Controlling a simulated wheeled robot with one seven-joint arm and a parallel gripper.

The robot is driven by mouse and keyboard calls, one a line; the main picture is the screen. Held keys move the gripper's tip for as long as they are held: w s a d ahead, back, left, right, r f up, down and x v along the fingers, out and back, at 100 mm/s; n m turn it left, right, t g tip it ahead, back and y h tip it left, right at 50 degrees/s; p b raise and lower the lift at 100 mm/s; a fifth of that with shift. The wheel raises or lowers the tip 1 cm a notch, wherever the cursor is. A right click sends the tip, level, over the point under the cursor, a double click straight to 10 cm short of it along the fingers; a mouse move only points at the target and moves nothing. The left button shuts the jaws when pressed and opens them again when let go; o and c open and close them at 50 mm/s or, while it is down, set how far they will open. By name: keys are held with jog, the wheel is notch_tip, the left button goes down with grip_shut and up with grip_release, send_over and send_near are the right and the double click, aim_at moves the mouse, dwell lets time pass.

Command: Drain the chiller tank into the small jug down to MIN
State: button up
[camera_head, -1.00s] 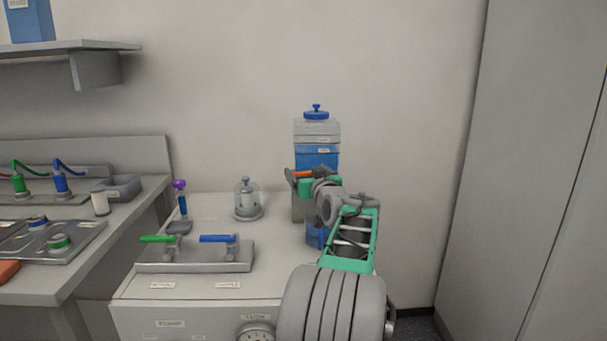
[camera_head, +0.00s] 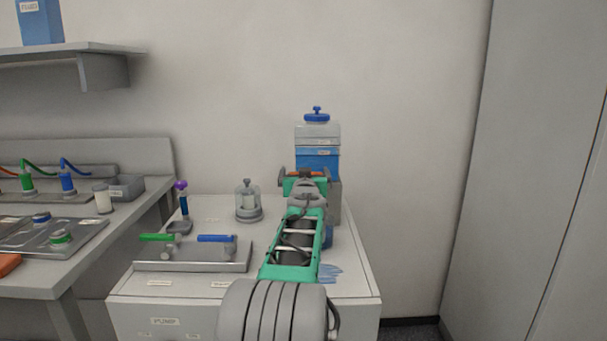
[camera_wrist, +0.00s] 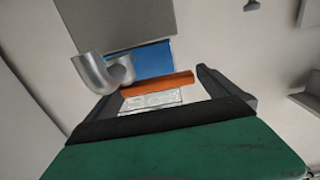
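The chiller tank (camera_head: 318,133) stands at the back of the bench, clear-walled with a blue lid and blue liquid in its lower part. Its MIN mark is not readable. An orange lever (camera_wrist: 157,84) lies across the gap between my fingers in the wrist view, in front of the blue. My gripper (camera_head: 304,175) is open in front of the tank, its fingers at either end of the lever; I cannot tell whether they touch it. A silver curved spout (camera_wrist: 103,72) is beside the left finger. The small blue jug (camera_head: 328,236) is mostly hidden behind my arm.
Blue streaks (camera_head: 330,273) lie on the bench top right of my arm. A valve block with green and blue levers (camera_head: 195,257) stands front left, a clear jar (camera_head: 248,202) behind it. A tall grey cabinet (camera_head: 535,150) stands at right.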

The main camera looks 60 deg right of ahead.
jog(key=v, duration=0.7)
jog(key=shift+s+a, duration=0.15)
jog(key=shift+a, duration=0.25)
